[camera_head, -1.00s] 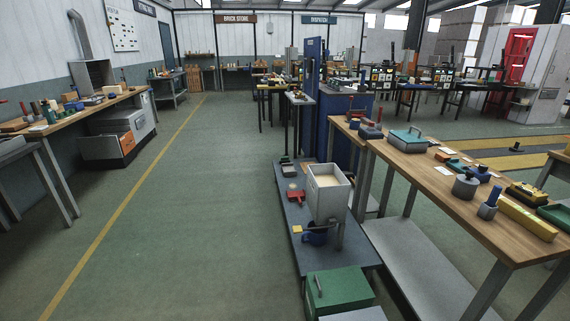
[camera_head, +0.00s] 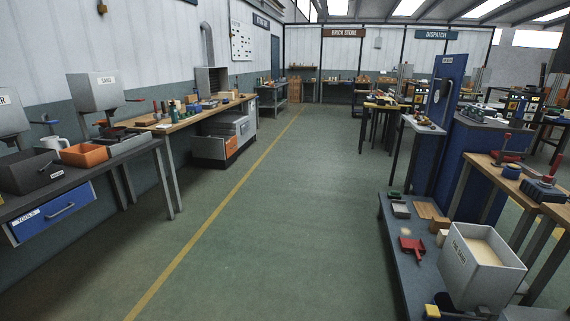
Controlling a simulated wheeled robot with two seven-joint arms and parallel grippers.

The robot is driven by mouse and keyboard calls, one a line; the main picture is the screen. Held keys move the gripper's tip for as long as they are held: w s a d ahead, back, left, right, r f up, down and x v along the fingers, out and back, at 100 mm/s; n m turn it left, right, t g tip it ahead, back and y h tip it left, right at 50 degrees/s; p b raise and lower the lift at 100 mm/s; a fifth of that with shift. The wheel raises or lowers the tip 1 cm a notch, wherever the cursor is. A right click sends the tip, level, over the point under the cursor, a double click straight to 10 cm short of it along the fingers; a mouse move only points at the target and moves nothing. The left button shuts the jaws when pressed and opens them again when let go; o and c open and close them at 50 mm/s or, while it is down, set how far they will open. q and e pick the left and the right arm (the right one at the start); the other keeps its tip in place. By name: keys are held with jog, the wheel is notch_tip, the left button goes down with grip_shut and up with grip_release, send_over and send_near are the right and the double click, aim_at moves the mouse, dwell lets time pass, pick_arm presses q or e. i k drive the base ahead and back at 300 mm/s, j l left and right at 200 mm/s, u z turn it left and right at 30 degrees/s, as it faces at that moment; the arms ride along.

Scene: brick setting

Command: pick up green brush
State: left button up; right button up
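I cannot make out a green brush for certain in this view. Small upright green items (camera_head: 173,106) stand on the wooden workbench (camera_head: 228,108) along the left wall, too small to identify. A small dark green item (camera_head: 395,195) lies at the far end of the low grey platform (camera_head: 394,237) on the right, and I cannot tell what it is. Neither of my grippers shows.
A dark bench with a blue drawer (camera_head: 52,213) and an orange bin (camera_head: 84,155) stands at near left. A grey sand box (camera_head: 480,262) and a red tool (camera_head: 412,246) rest on the low platform. The green floor (camera_head: 290,200) between is clear.

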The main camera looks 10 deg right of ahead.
aim_at(393, 194)
jog(key=i+l+z, duration=0.25)
jog(key=i, duration=0.75)
jog(key=i+z, duration=0.25)
jog(key=i, duration=0.8)
jog(key=i+j+z, duration=0.2)
jog(key=i, duration=0.8)
jog(key=i+l, duration=0.1)
jog(key=i, duration=2.8)
jog(key=i+z, duration=0.35)
jog(key=i, duration=0.3)
jog(key=i+j+z, duration=0.35)
jog(key=i, duration=0.3)
jog(key=l, duration=0.1)
